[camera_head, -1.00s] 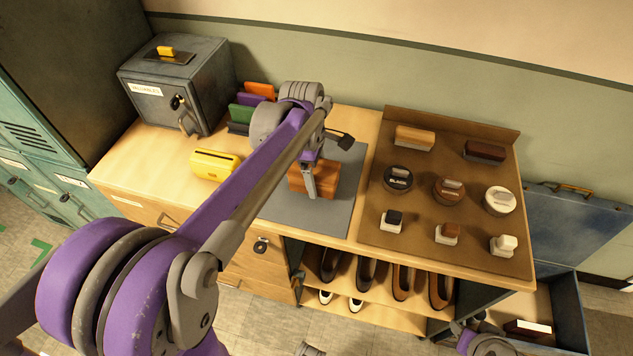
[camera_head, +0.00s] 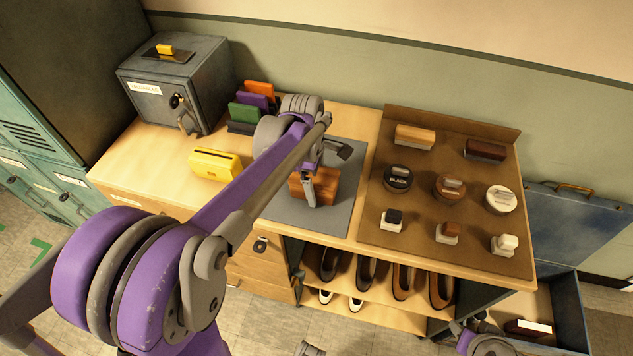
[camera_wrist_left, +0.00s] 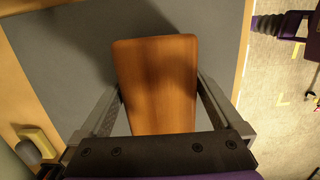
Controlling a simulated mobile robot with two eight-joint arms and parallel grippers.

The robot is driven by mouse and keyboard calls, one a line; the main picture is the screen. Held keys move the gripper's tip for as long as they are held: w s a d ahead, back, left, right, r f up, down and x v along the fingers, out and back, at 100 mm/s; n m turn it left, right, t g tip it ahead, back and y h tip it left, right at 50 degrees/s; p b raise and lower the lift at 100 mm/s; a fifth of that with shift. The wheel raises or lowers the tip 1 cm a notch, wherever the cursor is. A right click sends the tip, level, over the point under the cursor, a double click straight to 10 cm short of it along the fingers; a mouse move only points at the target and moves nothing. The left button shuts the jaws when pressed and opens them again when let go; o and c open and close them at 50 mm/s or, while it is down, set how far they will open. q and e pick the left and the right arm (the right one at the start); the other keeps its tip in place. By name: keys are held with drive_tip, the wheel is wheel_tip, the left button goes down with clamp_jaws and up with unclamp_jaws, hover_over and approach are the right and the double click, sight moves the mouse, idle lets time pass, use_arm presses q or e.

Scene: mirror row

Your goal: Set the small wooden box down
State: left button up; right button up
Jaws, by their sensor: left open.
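The small wooden box (camera_head: 326,183) is orange-brown and sits on the grey mat (camera_head: 343,215) on the counter. It also shows in the left wrist view (camera_wrist_left: 158,75), between the two fingers. My left gripper (camera_head: 308,190) is over the box, with one finger in front of its near side. In the wrist view the left gripper (camera_wrist_left: 160,100) is open, and the fingers stand on either side of the box with gaps next to it. Part of the box is hidden by the gripper.
A yellow box (camera_head: 214,164) and coloured upright holders (camera_head: 252,106) stand left of the mat. A grey safe (camera_head: 178,84) is at the back left. A brown board (camera_head: 380,239) with tins and brushes lies to the right. Shoes (camera_head: 366,272) fill the shelf below.

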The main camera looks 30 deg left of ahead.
use_arm(q)
drive_tip(key=r, duration=0.4)
drive_tip(key=a+r, duration=0.1)
drive_tip(key=r, duration=0.7)
drive_tip(key=shift+s+a+p, duration=0.15)
drive_tip(key=shift+s+p, duration=0.1)
drive_tip(key=shift+p, duration=0.15)
drive_tip(key=shift+s+d+f+m, duration=0.1)
drive_tip(key=shift+s+d+m, duration=0.2)
drive_tip(key=shift+m, duration=0.2)
drive_tip(key=s+d+f+m+t, duration=0.2)
drive_tip(key=s+f+m, duration=0.4)
drive_tip(key=m, duration=0.4)
drive_tip(key=s+d+f+m+t+y, duration=0.1)
drive_tip(key=s+d+f+m+t, duration=0.2)
drive_tip(key=s+d+f+m, duration=0.2)
drive_tip(key=s+m, duration=0.3)
drive_tip(key=m, duration=0.1)
drive_tip(key=shift+s+d+f+m, duration=0.15)
drive_tip(key=shift+s+f+m, duration=0.25)
drive_tip(key=shift+c, duration=0.3)
